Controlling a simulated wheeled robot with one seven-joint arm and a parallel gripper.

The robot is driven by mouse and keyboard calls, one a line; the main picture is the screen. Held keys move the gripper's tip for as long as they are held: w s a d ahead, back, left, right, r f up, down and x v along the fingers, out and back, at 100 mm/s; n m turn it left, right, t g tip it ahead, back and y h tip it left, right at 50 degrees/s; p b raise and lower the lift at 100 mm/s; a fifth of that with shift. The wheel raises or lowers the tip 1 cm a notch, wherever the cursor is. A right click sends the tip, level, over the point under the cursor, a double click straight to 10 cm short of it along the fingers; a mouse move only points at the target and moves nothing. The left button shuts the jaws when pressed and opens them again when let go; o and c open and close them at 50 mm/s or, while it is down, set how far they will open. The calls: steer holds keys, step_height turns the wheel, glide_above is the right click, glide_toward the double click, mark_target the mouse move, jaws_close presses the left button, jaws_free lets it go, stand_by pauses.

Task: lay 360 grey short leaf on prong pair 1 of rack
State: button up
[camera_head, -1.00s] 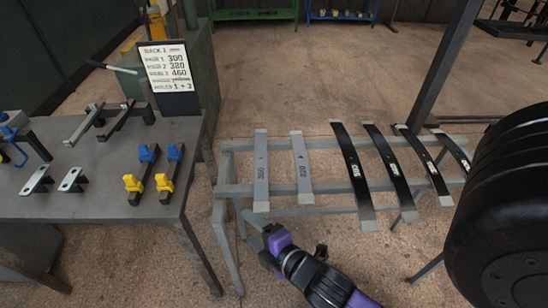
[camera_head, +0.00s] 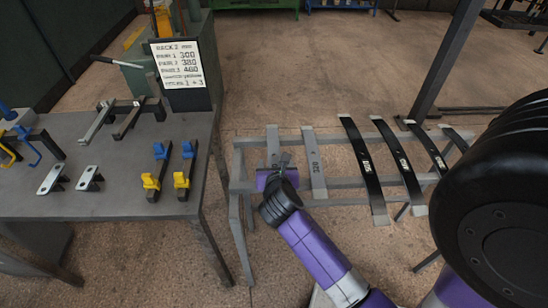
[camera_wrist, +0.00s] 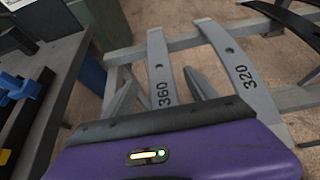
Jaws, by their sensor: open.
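The grey leaf marked 360 (camera_wrist: 159,70) lies on the grey stand, with its far end showing in the head view (camera_head: 272,142). My gripper (camera_wrist: 158,77) is open, with one finger on each side of this leaf in the wrist view. No hold shows, and I cannot tell its exact height over the leaf. In the head view my gripper (camera_head: 280,165) covers the leaf's near part. Several prong pairs stand on the dark bench at left: a long grey pair (camera_head: 112,119), a short silver pair (camera_head: 70,179) and a blue-and-yellow pair (camera_head: 171,170). I cannot tell which is pair 1.
A grey leaf marked 320 (camera_wrist: 228,55) lies just right of 360. Several black leaves (camera_head: 365,165) lie farther right on the stand (camera_head: 240,185). A sign (camera_head: 178,64) with pair numbers stands behind the bench (camera_head: 120,205). A black wheel-like object (camera_head: 500,190) fills the right side.

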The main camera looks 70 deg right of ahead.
mark_target(274, 155)
steer(key=x, duration=0.7)
steer(key=shift+w+d+f, duration=0.1)
steer(key=shift+w+d, duration=0.05)
steer(key=shift+d, duration=0.05)
steer(key=shift+c, duration=0.3)
jaws_close()
steer(key=shift+r, duration=0.25)
